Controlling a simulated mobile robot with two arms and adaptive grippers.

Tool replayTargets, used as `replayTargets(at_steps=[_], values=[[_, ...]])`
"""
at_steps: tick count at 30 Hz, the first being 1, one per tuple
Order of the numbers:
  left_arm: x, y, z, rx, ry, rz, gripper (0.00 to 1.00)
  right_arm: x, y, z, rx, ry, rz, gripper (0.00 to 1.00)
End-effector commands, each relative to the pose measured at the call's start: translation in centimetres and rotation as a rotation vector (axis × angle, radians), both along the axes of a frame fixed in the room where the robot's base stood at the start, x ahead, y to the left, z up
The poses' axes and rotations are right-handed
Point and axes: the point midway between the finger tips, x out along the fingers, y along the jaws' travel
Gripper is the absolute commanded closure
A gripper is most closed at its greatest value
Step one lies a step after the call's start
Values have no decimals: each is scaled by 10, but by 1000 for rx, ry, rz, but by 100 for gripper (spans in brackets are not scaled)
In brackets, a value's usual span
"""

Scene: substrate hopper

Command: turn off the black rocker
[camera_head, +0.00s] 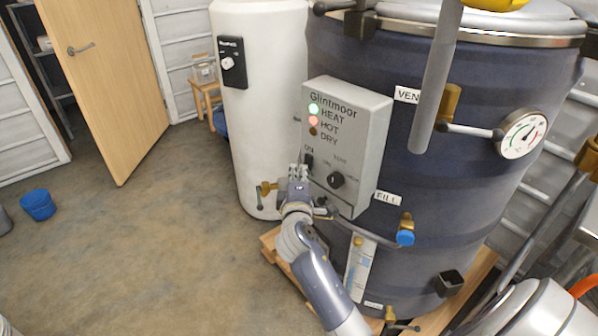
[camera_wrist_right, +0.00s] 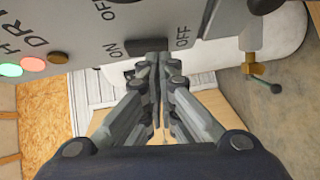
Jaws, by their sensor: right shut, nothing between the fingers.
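The black rocker (camera_head: 308,160) is on the front of the grey Glintmoor control box (camera_head: 362,125), below the lamps and on the left side. In the right wrist view, the rocker (camera_wrist_right: 152,44) shows as a dark piece between the ON and OFF labels, partly hidden by my fingertips. My right gripper (camera_head: 299,170) is shut and empty, its tips at or very near the rocker. I cannot tell whether they touch it, or which way it is tipped. The HEAT lamp (camera_head: 314,108) glows green and the HOT lamp (camera_head: 313,120) glows red. The DRY lamp (camera_head: 313,131) is dull brown.
A black knob (camera_head: 336,180) sits right of the rocker. The box is on a dark blue tank (camera_head: 440,190) with a gauge (camera_head: 522,134) and a blue-handled valve (camera_head: 405,237). A white tank (camera_head: 262,110) stands behind.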

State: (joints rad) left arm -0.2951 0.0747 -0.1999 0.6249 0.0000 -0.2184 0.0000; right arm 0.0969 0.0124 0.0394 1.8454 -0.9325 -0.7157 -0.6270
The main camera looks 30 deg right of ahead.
Motion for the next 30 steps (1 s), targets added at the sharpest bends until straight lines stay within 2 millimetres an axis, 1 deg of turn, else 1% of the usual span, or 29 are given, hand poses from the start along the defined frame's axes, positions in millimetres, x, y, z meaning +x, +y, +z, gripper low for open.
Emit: replayTargets(at_steps=[1, 3, 6, 12, 14, 17, 21, 26, 30], values=[[-8, 0, -2, 0, 11, 0, 60, -1, 2, -1, 1, 0, 1, 100], [-15, 1, -2, 2, 22, 0, 60, -1, 2, -1, 1, 1, 0, 100], [-19, 4, -3, 6, 29, 0, 60, -1, 2, -1, 1, 1, 0, 100], [-14, 9, -2, 13, 23, -3, 60, -1, 2, -1, 1, 1, 0, 100], [-12, 9, -2, 13, 20, -3, 60, -1, 1, -1, 0, 2, -1, 100], [-8, 9, 2, 11, 13, -3, 60, 0, -7, -5, 0, 4, -3, 100], [-2, 8, 1, 9, 3, -2, 60, 0, -6, -5, 1, 1, -2, 100], [-2, 5, 1, 6, 3, -1, 60, 0, -6, -6, 1, 1, -2, 100], [-2, -2, 1, -2, 4, 1, 60, 3, -8, -7, 0, 2, -1, 100]])
